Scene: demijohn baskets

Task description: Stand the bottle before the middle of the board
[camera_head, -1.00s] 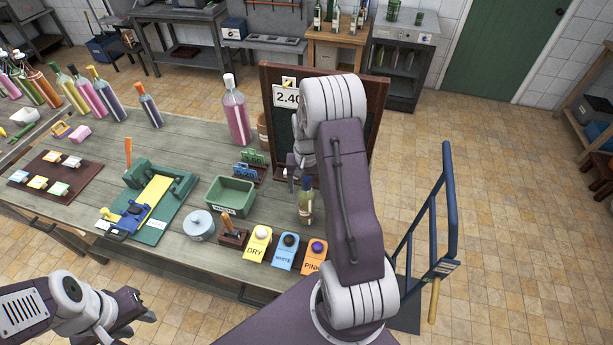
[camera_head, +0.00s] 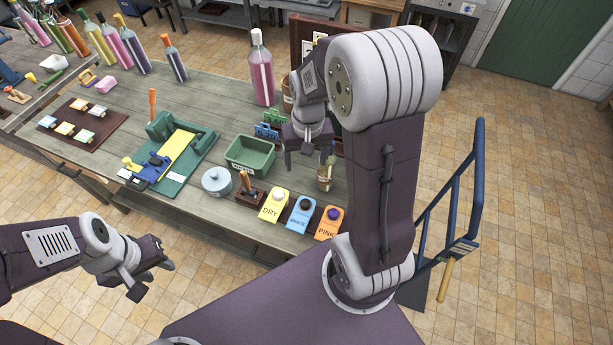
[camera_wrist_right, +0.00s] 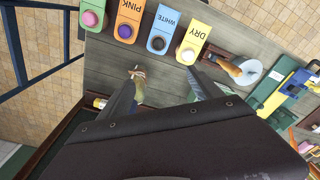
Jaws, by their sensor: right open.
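A small yellowish bottle (camera_head: 325,178) stands on the table behind the orange PINK block; in the right wrist view a small upright item (camera_wrist_right: 138,82), probably this bottle, shows beside one finger. A larger pink bottle with a white cap (camera_head: 262,72) stands further back, left of the board. The dark wood-framed board (camera_head: 300,32) is mostly hidden behind my right arm. My right gripper (camera_head: 306,158) is open, pointing down, left of and close to the small bottle; its fingers also show in the right wrist view (camera_wrist_right: 165,95). My left gripper (camera_head: 152,280) is open and empty, off the table's front edge.
DRY, WHITE and PINK blocks (camera_head: 300,214) line the front edge. A green bin (camera_head: 250,155), a lidded grey pot (camera_head: 216,180) and a small wooden stand (camera_head: 250,193) are to the left. Several coloured bottles stand at the back left. A blue trolley frame (camera_head: 470,190) is at right.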

